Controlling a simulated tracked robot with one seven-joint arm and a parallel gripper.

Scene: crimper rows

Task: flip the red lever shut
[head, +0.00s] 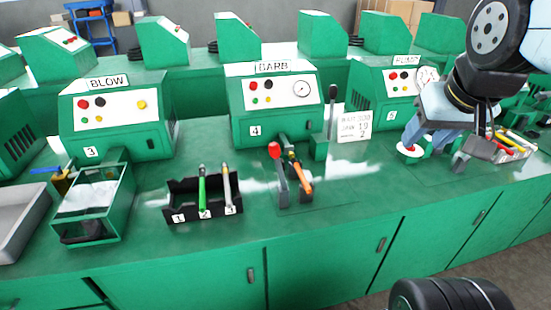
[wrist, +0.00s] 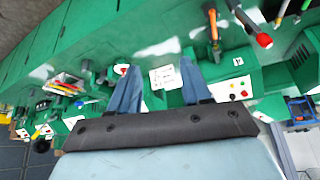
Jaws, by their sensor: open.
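The red lever (head: 275,150) has a round red knob on a grey arm. It stands upright, tilted slightly, in front of the BARB machine (head: 275,97) in the head view. An orange-handled lever (head: 300,175) leans close beside it on the right. In the wrist view the red knob (wrist: 264,40) shows at upper right, beside the orange handle (wrist: 213,24). My gripper (head: 434,156) is at the right of the head view, well right of the red lever, over the bench by the PUMP machine (head: 388,95). Its blue fingers are apart and empty in the wrist view (wrist: 159,66).
A black lever (head: 332,105) stands upright right of the BARB machine, near a white paper sign (head: 355,124). A black numbered rack (head: 187,213) with tools stands left of the red lever. A red-and-white round part (head: 410,150) lies beside my gripper. The front bench strip is clear.

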